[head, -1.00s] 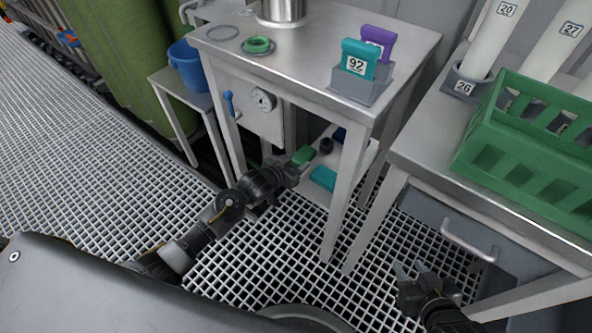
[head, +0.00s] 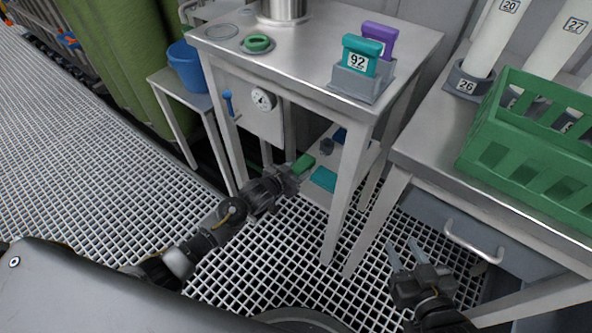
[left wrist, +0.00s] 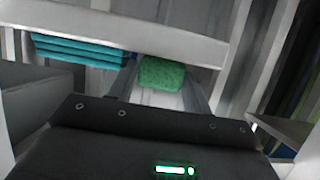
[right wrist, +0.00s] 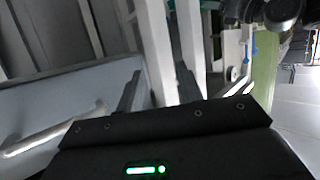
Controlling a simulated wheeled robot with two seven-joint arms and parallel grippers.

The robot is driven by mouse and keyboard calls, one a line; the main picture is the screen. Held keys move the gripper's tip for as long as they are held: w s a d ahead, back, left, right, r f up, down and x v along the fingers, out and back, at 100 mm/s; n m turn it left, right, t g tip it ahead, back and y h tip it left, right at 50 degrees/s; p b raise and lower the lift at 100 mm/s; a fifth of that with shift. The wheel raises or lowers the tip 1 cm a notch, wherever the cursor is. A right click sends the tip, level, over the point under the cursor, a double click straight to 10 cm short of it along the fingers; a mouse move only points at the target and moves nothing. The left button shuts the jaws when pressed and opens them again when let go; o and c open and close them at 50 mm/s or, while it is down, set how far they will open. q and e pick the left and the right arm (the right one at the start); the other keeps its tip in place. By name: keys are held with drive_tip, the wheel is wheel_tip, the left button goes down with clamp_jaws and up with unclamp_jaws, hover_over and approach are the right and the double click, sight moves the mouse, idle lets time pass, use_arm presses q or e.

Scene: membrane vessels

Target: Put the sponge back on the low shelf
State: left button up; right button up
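The green sponge (head: 303,164) is held out at the tip of my left gripper (head: 295,172), at the left front side of the low shelf under the steel table. In the left wrist view the sponge (left wrist: 162,75) sits between the two fingers, which close on its sides. The low shelf (head: 316,194) carries a folded teal cloth stack (head: 323,179); the stack also shows in the left wrist view (left wrist: 78,50). I cannot tell whether the sponge touches the shelf. My right gripper (head: 403,252) is open and empty, low in front of the right-hand bench.
A table leg (head: 345,195) stands just right of the cloths. A gauge panel (head: 262,105) is on the table's left side. A drawer handle (head: 472,243) juts out near my right gripper.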

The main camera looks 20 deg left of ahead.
use_arm(q)
drive_tip(key=shift+r, duration=0.15)
drive_tip(key=shift+s+r, duration=0.15)
drive_tip(key=shift+p+v, duration=1.65)
drive_tip(key=shift+v, duration=4.2)
use_arm(e)
drive_tip(key=s+d+f+m+g+h, duration=0.2)
drive_tip(key=s+d+f+g+h, duration=0.2)
drive_tip(key=s+d+f+g, duration=0.3)
drive_tip(key=shift+s+d+f, duration=0.25)
drive_tip(key=shift+d+f, duration=0.1)
drive_tip(key=shift+d, duration=0.1)
use_arm(q)
drive_tip(key=s+a+g+y, duration=0.1)
drive_tip(key=s+g, duration=0.1)
drive_tip(key=s, duration=0.5)
drive_tip(key=s+a+n+g+y, duration=0.1)
drive_tip(key=s+g, duration=0.1)
drive_tip(key=s, duration=0.5)
drive_tip(key=s+a+r+g+y, duration=0.1)
drive_tip(key=s+g+y, duration=0.1)
drive_tip(key=s, duration=0.6)
drive_tip(key=shift+a+n, duration=0.15)
drive_tip(key=shift+n, duration=0.25)
drive_tip(key=shift+w, duration=0.1)
use_arm(e)
drive_tip(key=shift+w, duration=0.1)
